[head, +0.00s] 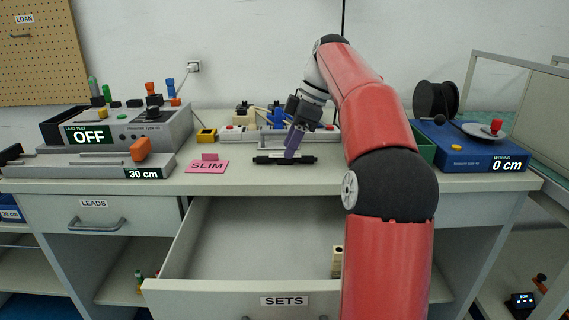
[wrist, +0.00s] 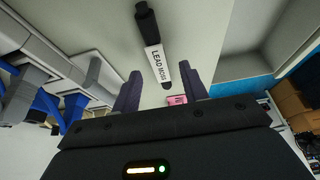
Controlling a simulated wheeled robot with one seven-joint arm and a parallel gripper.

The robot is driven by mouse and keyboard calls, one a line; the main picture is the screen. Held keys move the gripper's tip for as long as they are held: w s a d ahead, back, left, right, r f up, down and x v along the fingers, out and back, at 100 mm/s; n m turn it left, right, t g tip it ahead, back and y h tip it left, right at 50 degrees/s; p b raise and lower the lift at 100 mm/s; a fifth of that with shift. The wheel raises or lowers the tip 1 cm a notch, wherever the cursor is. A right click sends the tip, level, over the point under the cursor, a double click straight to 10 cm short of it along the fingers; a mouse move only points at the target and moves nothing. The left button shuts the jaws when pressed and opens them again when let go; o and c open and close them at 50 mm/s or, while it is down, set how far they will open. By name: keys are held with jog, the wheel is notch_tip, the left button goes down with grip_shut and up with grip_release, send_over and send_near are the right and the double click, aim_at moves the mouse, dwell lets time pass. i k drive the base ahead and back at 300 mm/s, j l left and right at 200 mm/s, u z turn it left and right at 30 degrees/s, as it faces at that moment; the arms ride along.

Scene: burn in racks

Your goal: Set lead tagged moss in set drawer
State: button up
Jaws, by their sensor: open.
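The lead tagged moss (head: 270,160) is a thin black stick lying on the bench top near its front edge, above the open drawer. In the wrist view the lead (wrist: 154,55) shows a white label reading LEAD MOSS, and its near end reaches the space between my fingers. My gripper (head: 291,154) points down over the middle of the lead and hides part of it. In the wrist view my gripper (wrist: 160,80) has its two purple fingers apart, one on each side of the lead's line. The set drawer (head: 230,291), labelled SETS, stands pulled open below.
A pale block (head: 337,262) stands in the drawer's right part, beside my arm; the visible drawer floor is otherwise clear. A pink SLIM card (head: 207,167) lies left of the lead. The lead tester (head: 125,128) reads OFF. A blue winder (head: 470,150) stands at right. The LEADS drawer (head: 95,215) is shut.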

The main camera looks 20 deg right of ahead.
aim_at(239, 268)
jog(key=k+j+z, duration=0.2)
jog(key=z, duration=0.15)
jog(key=k+j+z, duration=0.1)
jog(key=k+z, duration=0.25)
jog(key=i, duration=0.05)
